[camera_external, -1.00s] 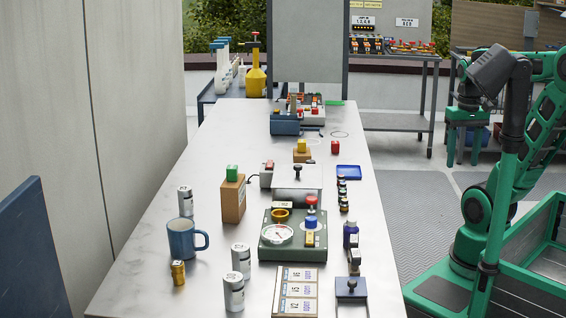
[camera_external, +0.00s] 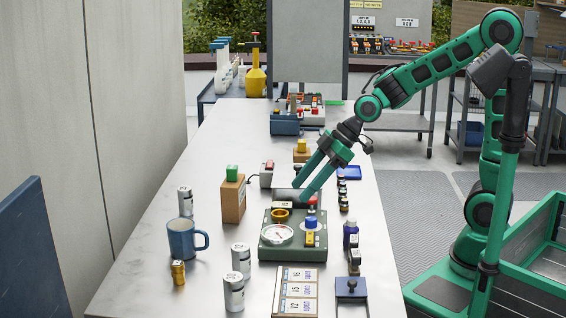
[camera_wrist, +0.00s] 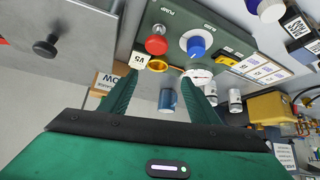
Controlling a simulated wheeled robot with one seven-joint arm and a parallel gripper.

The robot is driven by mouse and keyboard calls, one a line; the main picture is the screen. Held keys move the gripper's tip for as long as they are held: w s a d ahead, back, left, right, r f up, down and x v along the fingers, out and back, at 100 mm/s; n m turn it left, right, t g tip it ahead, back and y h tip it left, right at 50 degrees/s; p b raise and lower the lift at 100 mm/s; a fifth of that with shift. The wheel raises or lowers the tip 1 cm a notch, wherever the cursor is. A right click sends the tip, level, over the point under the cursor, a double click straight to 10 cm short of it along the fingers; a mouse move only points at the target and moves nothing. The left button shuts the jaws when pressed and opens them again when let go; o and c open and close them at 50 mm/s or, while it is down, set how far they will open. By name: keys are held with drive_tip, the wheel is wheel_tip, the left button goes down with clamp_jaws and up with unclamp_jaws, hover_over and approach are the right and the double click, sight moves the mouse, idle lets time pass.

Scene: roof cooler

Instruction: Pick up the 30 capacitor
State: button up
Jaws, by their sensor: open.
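Three silver capacitors stand upright on the table's left side in the external view: one behind the blue mug (camera_external: 186,201), one right of the mug (camera_external: 241,261), and one at the front (camera_external: 234,293). Their printed numbers are too small for me to read, so I cannot tell which is the 30. Two silver cylinders show small in the wrist view, one of them clearly (camera_wrist: 235,101). My gripper (camera_external: 302,190) is open and empty, pointing down-left above the table, behind the green gauge panel (camera_external: 266,246). Its fingers also show in the wrist view (camera_wrist: 160,88).
A cardboard-coloured block with a green top (camera_external: 233,199) stands left of my gripper. A small gold cylinder (camera_external: 178,272) is in front of the blue mug (camera_external: 182,240). A label board (camera_external: 296,291) and a row of small bottles (camera_external: 343,193) are on the right. Left table is mostly free.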

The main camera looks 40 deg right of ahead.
drive_tip(key=s+a+n+y, duration=0.1)
drive_tip(key=s+a, duration=0.1)
drive_tip(key=a, duration=0.2)
drive_tip(key=s+a+n+g+y, duration=0.1)
drive_tip(key=s+a, duration=0.1)
drive_tip(key=a, duration=0.3)
drive_tip(key=s+a+n+y, duration=0.1)
drive_tip(key=s+a, duration=0.1)
drive_tip(key=a, duration=0.2)
drive_tip(key=shift+a+r+n+g, duration=0.3)
drive_tip(key=shift+a+g, duration=0.05)
drive_tip(key=shift+g, duration=0.05)
drive_tip(key=s+a+r+n+g+y, duration=0.2)
drive_tip(key=s+a+n+y, duration=0.1)
drive_tip(key=s+a, duration=0.7)
approach(233, 277)
drive_tip(key=x, duration=0.5)
drive_tip(key=shift+f, duration=0.25)
drive_tip(key=shift+y, duration=0.3)
drive_tip(key=shift+f+x, duration=0.2)
drive_tip(key=shift+x, duration=1.15)
drive_tip(key=shift+f+x, duration=0.15)
drive_tip(key=shift+x, duration=1.15)
drive_tip(key=shift+w+d, duration=0.1)
drive_tip(key=shift+d, duration=0.1)
drive_tip(key=c, duration=1.2)
drive_tip(key=shift+r, duration=0.1)
